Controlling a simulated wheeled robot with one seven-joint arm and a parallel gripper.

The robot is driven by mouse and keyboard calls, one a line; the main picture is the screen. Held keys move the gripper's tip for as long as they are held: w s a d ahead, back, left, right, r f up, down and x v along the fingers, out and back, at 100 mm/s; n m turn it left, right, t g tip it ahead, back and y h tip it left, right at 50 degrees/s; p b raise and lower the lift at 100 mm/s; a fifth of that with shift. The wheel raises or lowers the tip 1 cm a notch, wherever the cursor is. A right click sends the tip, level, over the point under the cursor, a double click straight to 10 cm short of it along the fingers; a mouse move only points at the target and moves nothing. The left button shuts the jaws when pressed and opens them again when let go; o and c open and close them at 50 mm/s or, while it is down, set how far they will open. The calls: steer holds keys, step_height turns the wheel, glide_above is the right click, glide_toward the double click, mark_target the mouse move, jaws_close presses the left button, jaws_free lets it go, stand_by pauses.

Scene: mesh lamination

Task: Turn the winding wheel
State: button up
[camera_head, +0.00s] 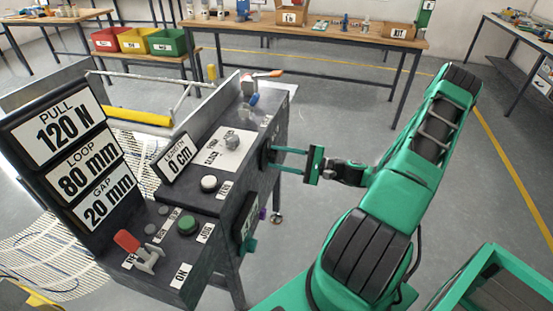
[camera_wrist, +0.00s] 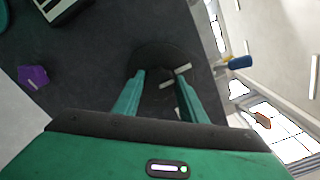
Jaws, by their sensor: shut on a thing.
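The winding wheel (camera_head: 264,156) is a dark round disc on the right side of the grey machine console. It also shows in the wrist view (camera_wrist: 150,56), with small pale marks near its middle. My gripper (camera_head: 275,160) reaches it from the right, with its two green fingers level and apart. In the wrist view the fingertips (camera_wrist: 161,82) lie against the wheel, one on each side of its middle part, shut on it. The exact contact is dark and hard to see. The length display (camera_head: 175,163) reads 0 cm.
A purple knob (camera_wrist: 33,77) sticks out near the wheel. A green frame (camera_head: 490,285) stands at lower right. Open floor lies right of my arm.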

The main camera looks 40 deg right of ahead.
steer(key=shift+f, duration=0.1)
steer(key=o, duration=1.1)
steer(key=shift+c, duration=0.2)
steer(key=v, duration=1)
steer(key=shift+s+d, duration=0.3)
steer(key=shift+a, duration=0.1)
